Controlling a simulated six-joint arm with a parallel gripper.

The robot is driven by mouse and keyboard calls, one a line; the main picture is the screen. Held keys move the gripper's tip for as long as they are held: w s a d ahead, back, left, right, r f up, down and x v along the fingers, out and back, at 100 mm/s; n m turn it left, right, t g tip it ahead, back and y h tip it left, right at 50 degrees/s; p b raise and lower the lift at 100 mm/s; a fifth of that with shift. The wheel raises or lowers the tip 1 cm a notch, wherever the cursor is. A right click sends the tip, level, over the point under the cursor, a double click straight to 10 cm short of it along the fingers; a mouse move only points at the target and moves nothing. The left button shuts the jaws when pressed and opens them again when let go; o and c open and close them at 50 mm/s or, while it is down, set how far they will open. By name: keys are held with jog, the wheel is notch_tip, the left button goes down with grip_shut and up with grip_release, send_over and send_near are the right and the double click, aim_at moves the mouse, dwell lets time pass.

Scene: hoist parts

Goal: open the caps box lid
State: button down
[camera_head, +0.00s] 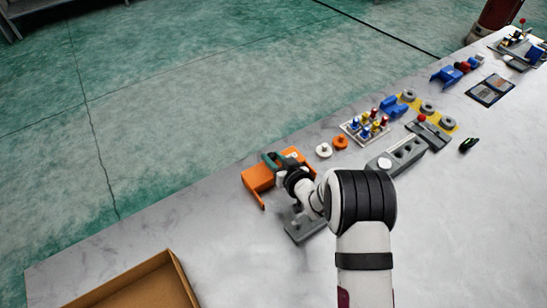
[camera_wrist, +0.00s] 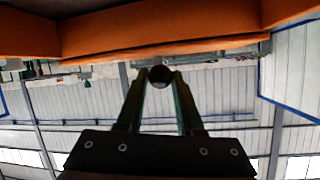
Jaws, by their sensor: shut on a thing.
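The orange caps box (camera_head: 258,178) stands near the far edge of the table, left of the middle in the head view. My arm covers part of it, and I cannot tell how far its lid is open. Orange panels (camera_wrist: 160,28) fill the top of the wrist view. My gripper (camera_wrist: 160,82) is shut on a dark round knob (camera_wrist: 160,75), held between its fingertips just beside the orange panel's edge. In the head view my gripper (camera_head: 272,160) is at the orange box. Whether the knob is joined to the lid is not clear.
A grey part (camera_head: 302,226) lies below my wrist. White (camera_head: 323,150) and orange (camera_head: 340,142) round caps lie right of the box, with a rack of coloured pieces (camera_head: 366,128) beyond. A grey block (camera_head: 403,153) is further right. A cardboard box (camera_head: 140,288) stands at front left.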

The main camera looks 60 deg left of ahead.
dwell(0.8)
jog(key=d, duration=0.6)
jog(key=c, duration=0.6)
grip_release()
jog(key=shift+o, duration=0.2)
jog(key=v, duration=1.6)
